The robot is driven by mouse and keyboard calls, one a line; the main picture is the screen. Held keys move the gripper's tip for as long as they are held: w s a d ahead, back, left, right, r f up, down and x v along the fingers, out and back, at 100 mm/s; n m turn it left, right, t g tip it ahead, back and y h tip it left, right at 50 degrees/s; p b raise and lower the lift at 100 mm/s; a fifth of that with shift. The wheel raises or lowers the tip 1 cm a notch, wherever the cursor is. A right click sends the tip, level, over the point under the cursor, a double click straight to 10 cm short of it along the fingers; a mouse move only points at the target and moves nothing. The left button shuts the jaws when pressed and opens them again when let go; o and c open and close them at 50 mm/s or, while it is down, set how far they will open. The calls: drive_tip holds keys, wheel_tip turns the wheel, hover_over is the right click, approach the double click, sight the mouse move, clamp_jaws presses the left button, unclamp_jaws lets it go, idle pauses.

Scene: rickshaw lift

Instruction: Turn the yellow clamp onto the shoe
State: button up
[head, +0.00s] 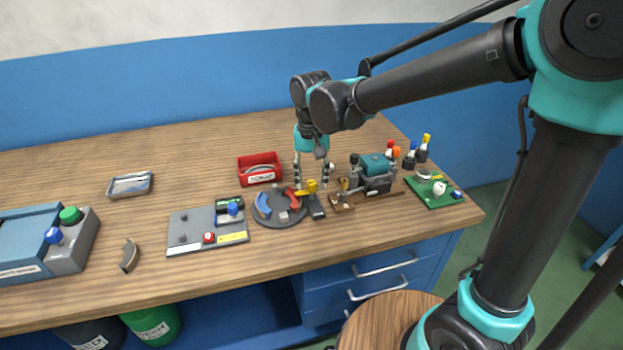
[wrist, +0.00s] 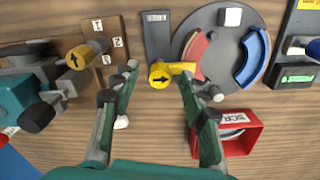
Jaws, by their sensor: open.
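The yellow clamp (wrist: 161,76) has a round knob with a black arrow pointing right. Its yellow arm reaches right to the near end of the red shoe (wrist: 194,48); I cannot tell whether it rests on the shoe. In the head view the clamp (head: 312,186) stands at the right edge of the grey disc (head: 281,219). A blue shoe (wrist: 253,55) lies on the disc's other side. My gripper (wrist: 158,74) is open, its fingers on either side of the clamp knob, with gaps visible. It also shows in the head view (head: 312,181), pointing down.
A red box (head: 260,168) stands behind the disc. A teal machine on a wooden base (head: 376,186) is close on the right, with another yellow arrow knob (wrist: 80,57). A grey panel (head: 190,241) lies left.

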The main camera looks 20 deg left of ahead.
sight(311, 184)
wheel_tip(311, 184, up, 12)
idle(0.6)
drive_tip(key=shift+s, duration=0.15)
